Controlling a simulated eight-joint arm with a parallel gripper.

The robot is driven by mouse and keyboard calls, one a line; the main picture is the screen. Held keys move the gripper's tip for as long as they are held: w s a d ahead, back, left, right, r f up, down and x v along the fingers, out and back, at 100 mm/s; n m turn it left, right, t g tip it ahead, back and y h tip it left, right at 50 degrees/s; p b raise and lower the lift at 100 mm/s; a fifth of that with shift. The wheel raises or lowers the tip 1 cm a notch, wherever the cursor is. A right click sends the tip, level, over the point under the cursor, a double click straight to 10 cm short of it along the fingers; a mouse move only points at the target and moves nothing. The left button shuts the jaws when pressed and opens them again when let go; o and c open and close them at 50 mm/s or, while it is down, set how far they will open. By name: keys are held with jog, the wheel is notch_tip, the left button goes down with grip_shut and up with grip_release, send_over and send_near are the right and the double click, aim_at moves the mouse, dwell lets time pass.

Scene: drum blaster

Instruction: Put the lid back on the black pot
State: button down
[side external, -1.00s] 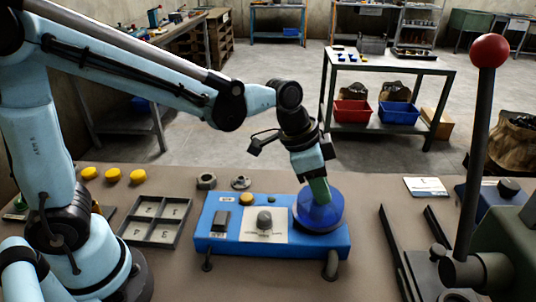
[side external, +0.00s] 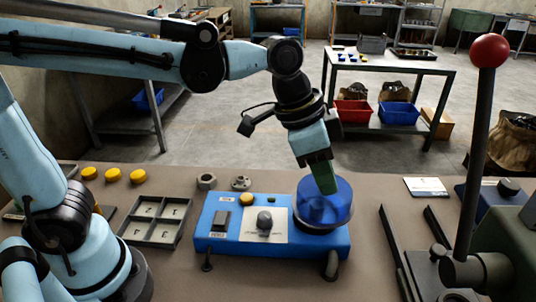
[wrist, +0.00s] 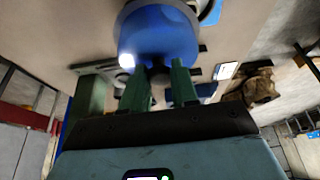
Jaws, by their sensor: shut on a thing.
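A see-through blue lid (side external: 341,207) is at the right end of the blue machine box (side external: 219,243) in the side view. A dark round part, apparently the black pot, shows through it and at its lower edge; most of it is hidden. I cannot tell whether the lid touches the pot. My gripper (side external: 325,186) has green fingers and comes down onto the lid's top from above, tilted.
A lever with a red ball (side external: 490,50) stands at the right. A divided grey tray (side external: 156,221), several yellow caps (side external: 113,175) and a hex nut (side external: 207,181) lie to the left. A white card (side external: 426,187) lies at the back right. The bench behind the box is mostly clear.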

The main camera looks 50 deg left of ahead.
jog(key=s+d+r, duration=0.4)
jog(key=s, duration=0.1)
jog(key=w+a+f, duration=0.1)
jog(key=w+a, duration=0.1)
jog(key=w, duration=0.1)
jog(key=w+a+f, duration=0.1)
jog(key=w+a, duration=0.1)
jog(key=a, duration=0.1)
jog(key=w+a+f, duration=0.2)
jog(key=w, duration=0.1)
jog(key=shift+w+a, duration=0.3)
jog(key=shift+f, duration=3.25)
jog(key=shift+f, duration=0.15)
jog(key=shift+c, duration=1.5)
grip_release()
jog(key=shift+r, duration=3.5)
